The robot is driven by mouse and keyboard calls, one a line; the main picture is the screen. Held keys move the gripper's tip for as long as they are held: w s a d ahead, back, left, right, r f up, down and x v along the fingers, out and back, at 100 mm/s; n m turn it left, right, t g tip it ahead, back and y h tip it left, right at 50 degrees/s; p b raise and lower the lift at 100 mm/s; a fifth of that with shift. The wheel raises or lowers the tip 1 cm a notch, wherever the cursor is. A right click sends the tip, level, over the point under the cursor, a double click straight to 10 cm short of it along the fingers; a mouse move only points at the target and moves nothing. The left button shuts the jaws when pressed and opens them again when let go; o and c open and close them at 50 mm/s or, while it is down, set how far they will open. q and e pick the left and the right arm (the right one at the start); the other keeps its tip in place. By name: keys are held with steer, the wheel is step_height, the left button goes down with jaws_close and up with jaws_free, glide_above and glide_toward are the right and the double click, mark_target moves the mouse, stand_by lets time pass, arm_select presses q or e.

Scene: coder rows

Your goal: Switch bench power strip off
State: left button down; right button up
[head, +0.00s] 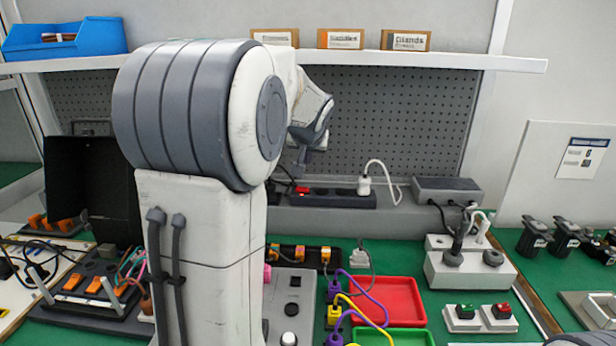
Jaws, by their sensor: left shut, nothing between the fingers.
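A dark bench power strip (328,198) lies along the grey ledge below the pegboard. A red switch (302,189) shows near its left end, and a white plug (365,187) with a white cable sits in its right part. The strip's far left end is hidden behind my left arm. My left gripper (301,170) is shut and empty, pointing down just above the red switch end. I cannot tell whether it touches the switch. My right gripper does not show.
A grey box (446,191) stands right of the strip on the ledge. Below are a red tray (386,301), a white socket block (470,268) and a unit with green and red buttons (481,317). A shelf (450,61) with small boxes runs above. My left arm hides much of the bench.

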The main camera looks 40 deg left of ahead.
arm_select(q)
steer(key=a, duration=0.1)
glide_above(300, 195)
step_height(300, 195, down, 8)
steer(key=shift+w+d+r, duration=0.1)
steer(key=shift+w+d, duration=0.05)
step_height(300, 195, down, 2)
steer(key=shift+f+b, duration=0.2)
steer(key=shift+b, duration=0.35)
steer(key=shift+s+f, duration=0.2)
steer(key=shift+f, duration=0.25)
steer(key=shift+f, duration=0.1)
